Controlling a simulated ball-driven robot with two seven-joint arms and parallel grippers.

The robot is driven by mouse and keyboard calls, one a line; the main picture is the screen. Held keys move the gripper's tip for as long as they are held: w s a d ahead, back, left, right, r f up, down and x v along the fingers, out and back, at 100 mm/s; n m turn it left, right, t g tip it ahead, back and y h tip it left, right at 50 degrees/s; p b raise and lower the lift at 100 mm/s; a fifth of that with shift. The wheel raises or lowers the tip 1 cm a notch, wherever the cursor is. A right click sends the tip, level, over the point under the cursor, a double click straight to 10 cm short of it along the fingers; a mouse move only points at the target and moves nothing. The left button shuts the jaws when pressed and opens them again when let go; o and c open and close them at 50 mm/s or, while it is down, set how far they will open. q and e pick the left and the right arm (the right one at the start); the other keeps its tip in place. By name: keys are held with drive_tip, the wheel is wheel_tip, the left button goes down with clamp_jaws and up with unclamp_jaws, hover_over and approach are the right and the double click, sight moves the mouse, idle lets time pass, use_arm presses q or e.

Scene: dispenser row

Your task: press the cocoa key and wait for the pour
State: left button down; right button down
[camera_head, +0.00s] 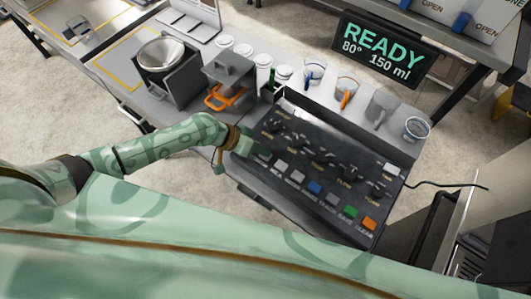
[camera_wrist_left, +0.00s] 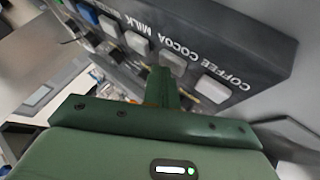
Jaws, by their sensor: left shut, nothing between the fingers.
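The dark control panel (camera_head: 325,165) has a row of keys along its front edge. My left gripper (camera_head: 262,155) is over the left end of that row and hides the coffee and cocoa keys in the head view. In the left wrist view, its shut, empty fingertips (camera_wrist_left: 159,74) are right beside the pale cocoa key (camera_wrist_left: 174,62) and overlap its edge; I cannot tell whether they touch it. The coffee key (camera_wrist_left: 214,88) and the milk key (camera_wrist_left: 137,42) are on either side. The display (camera_head: 382,50) reads READY, 80°, 150 ml. My right gripper is not in view.
Blue (camera_head: 315,187), green (camera_head: 351,211) and orange (camera_head: 369,222) keys continue the row to the right. Clear cups with blue (camera_head: 313,72) and orange (camera_head: 347,92) handles stand behind the panel. A grey box with an orange handle (camera_head: 222,98) stands to the left.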

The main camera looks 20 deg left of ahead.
use_arm(q)
drive_tip(key=shift+f, duration=0.2)
idle(0.4)
drive_tip(key=shift+r+p, duration=0.7)
drive_tip(key=shift+r, duration=0.2)
drive_tip(key=shift+r, duration=0.1)
wheel_tip(320, 180, up, 5)
drive_tip(key=p, duration=0.4)
drive_tip(key=shift+p, duration=0.35)
